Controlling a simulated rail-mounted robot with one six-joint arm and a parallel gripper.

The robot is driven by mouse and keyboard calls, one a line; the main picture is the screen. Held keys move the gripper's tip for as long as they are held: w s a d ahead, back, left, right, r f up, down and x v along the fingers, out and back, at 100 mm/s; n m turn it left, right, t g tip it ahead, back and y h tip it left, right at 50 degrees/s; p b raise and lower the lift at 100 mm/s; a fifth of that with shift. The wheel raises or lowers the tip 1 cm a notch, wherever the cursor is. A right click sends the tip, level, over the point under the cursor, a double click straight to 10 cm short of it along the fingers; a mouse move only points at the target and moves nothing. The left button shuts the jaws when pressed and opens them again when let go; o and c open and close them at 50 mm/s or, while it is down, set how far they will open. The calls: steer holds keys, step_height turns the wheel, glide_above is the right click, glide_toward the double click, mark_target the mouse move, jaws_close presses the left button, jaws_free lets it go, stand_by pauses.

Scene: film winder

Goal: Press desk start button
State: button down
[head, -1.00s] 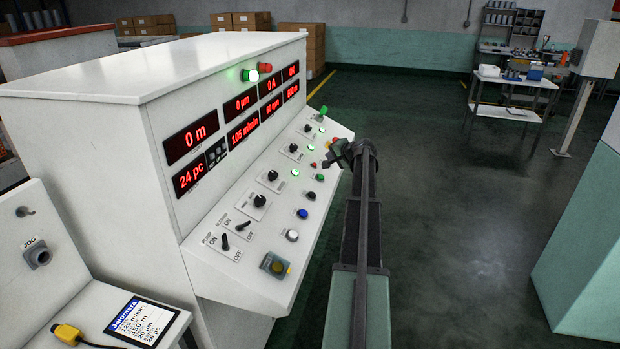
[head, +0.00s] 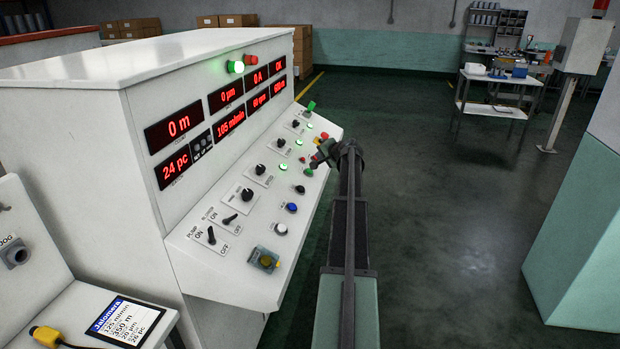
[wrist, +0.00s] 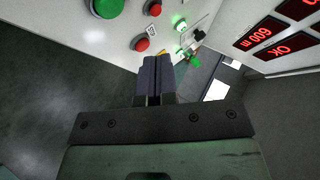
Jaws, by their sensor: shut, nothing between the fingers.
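The white control desk (head: 225,262) has a sloped panel with a row of buttons. A green button (head: 308,172) sits on the panel near my gripper, and I take it as the start button. A large green button (wrist: 107,6) is cut by the top edge of the wrist view, left of the fingers. My gripper (head: 325,152) is over the far right part of the panel. In the wrist view its dark fingers (wrist: 155,66) are together and empty, with red buttons (wrist: 140,43) just beyond the tips. I cannot tell any contact.
Dark knobs (head: 248,194), a blue button (head: 291,208) and a white button (head: 281,229) lie nearer on the panel. A yellow button (head: 266,261) sits at its near end. Red displays (head: 180,125) stand above. Open floor (head: 440,230) lies to the right.

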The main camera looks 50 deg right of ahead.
steer(key=shift+w+a+f+b, duration=0.15)
steer(key=shift+w+f+b, duration=0.15)
steer(key=shift+f+b, duration=0.25)
steer(key=shift+w+a+f+b, duration=0.1)
steer(key=shift+w+f+b, duration=0.25)
steer(key=shift+f, duration=0.35)
steer(key=shift+w+a+f+b, duration=0.15)
steer(key=shift+w+f+b, duration=0.1)
steer(key=shift+f+b, duration=0.3)
steer(key=shift+f, duration=0.15)
stand_by(0.4)
steer(key=shift+w+a+f+b, duration=0.1)
steer(key=shift+w+f+b, duration=0.05)
steer(key=shift+f+b, duration=0.2)
steer(key=shift+w+a+f+b, duration=0.1)
steer(key=shift+w+f+b, duration=0.1)
steer(key=shift+f+b, duration=0.2)
stand_by(0.6)
steer(key=shift+s+r+p, duration=0.35)
steer(key=shift+r+p, duration=0.45)
steer(key=shift+p, duration=0.05)
steer(key=shift+d, duration=0.2)
steer(key=r+p, duration=0.1)
steer(key=s+r+p, duration=0.1)
steer(key=r+p, duration=0.1)
steer(key=s+d+r+p, duration=0.1)
steer(key=shift+r, duration=0.25)
